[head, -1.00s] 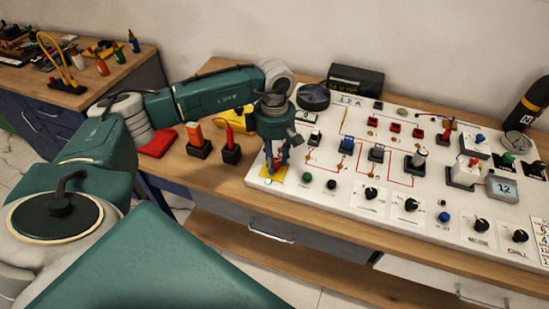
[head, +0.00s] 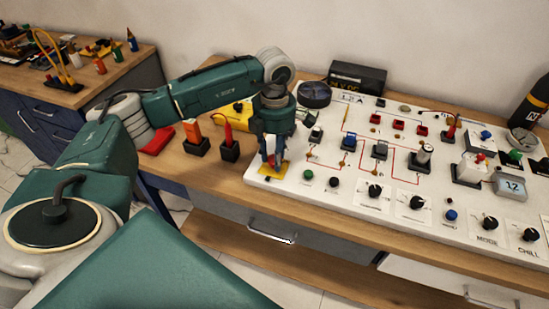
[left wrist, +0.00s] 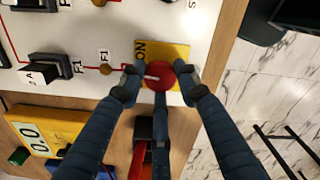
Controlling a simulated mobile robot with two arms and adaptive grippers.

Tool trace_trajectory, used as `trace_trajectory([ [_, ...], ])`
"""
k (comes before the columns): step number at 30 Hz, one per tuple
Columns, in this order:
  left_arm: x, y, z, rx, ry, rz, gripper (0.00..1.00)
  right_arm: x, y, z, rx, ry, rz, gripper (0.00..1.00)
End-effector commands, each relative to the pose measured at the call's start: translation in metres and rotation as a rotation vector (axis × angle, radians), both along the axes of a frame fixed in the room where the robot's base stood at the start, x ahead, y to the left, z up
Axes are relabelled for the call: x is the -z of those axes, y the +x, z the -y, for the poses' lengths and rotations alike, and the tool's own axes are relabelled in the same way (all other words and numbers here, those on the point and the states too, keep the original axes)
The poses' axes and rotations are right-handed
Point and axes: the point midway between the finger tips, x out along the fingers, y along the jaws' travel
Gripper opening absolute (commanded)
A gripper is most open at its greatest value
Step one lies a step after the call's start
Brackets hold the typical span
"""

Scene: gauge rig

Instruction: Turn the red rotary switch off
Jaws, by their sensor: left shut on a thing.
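The red rotary switch (left wrist: 160,74) is a round knob with a white mark, set on a yellow plate (left wrist: 179,52) printed "ON". In the left wrist view the white mark points left, just below the "ON" print. My left gripper (left wrist: 159,79) is shut on the knob, with its fingers around the rim. In the head view my left gripper (head: 270,163) points down over the yellow plate (head: 264,173) at the board's near left corner. My right gripper is not in view.
The white board (head: 330,205) carries several switches, black knobs (head: 417,203) and buttons to the right. An orange block (head: 194,133) and a red-handled tool (head: 228,127) stand in black holders to the left. A yellow meter (left wrist: 42,130) lies beside the board.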

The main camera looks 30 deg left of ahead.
Motion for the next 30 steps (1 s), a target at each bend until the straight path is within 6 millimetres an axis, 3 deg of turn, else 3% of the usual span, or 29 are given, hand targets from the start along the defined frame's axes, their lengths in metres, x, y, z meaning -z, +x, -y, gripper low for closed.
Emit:
trace_trajectory([
  [18,-0.001,0.001,-0.001,-0.580,0.001,0.004,0.06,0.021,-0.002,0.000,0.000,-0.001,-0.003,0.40],
  [30,-0.002,0.002,0.000,-0.848,-0.001,0.006,0.06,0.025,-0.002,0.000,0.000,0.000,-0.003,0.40],
])
